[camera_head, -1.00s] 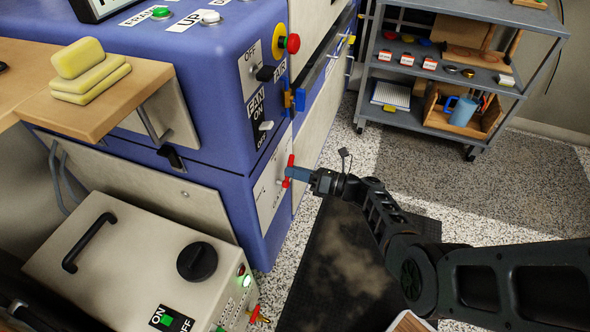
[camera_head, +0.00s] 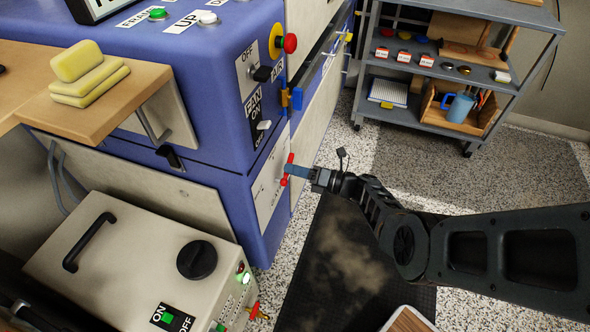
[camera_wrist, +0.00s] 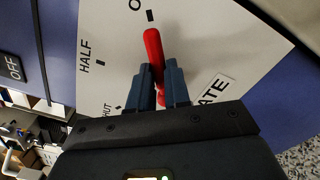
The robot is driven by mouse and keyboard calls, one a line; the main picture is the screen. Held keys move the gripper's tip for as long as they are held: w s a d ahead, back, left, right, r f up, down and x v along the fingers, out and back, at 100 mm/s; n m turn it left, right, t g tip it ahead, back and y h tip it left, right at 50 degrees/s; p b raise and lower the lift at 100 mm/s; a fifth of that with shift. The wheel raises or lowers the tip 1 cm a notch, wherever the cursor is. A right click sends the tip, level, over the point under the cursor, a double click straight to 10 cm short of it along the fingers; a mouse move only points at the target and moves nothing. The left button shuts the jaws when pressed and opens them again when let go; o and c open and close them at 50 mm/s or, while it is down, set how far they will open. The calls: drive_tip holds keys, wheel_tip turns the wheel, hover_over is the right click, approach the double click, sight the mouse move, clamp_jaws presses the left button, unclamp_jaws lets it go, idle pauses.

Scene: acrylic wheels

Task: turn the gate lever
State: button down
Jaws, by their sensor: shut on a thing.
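The gate lever is a red bar on a white plate (camera_head: 268,187) on the blue machine's side. In the head view the lever (camera_head: 290,158) stands close to upright, slightly tilted. My gripper (camera_head: 292,170) reaches it from the right and is shut on it. In the wrist view the red lever (camera_wrist: 153,45) passes between the two dark blue fingers (camera_wrist: 163,80). Its upper end lies near the tick below a cut-off label starting with "O". "HALF" and a partly covered "SHUT" are printed to the left. The fingers hide the lever's middle.
A grey box with a black knob (camera_head: 197,260) stands below left of the lever. A blue-and-yellow latch (camera_head: 292,98) and a red button (camera_head: 290,43) sit above it. A dark mat (camera_head: 350,260) covers the floor. A grey shelf cart (camera_head: 440,70) stands behind.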

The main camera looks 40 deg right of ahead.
drive_tip(key=shift+f, duration=0.1)
drive_tip(key=c, duration=1.1)
unclamp_jaws()
drive_tip(key=p+v, duration=0.1)
drive_tip(key=v, duration=0.6)
drive_tip(key=shift+s+d, duration=0.15)
drive_tip(key=shift+s, duration=0.2)
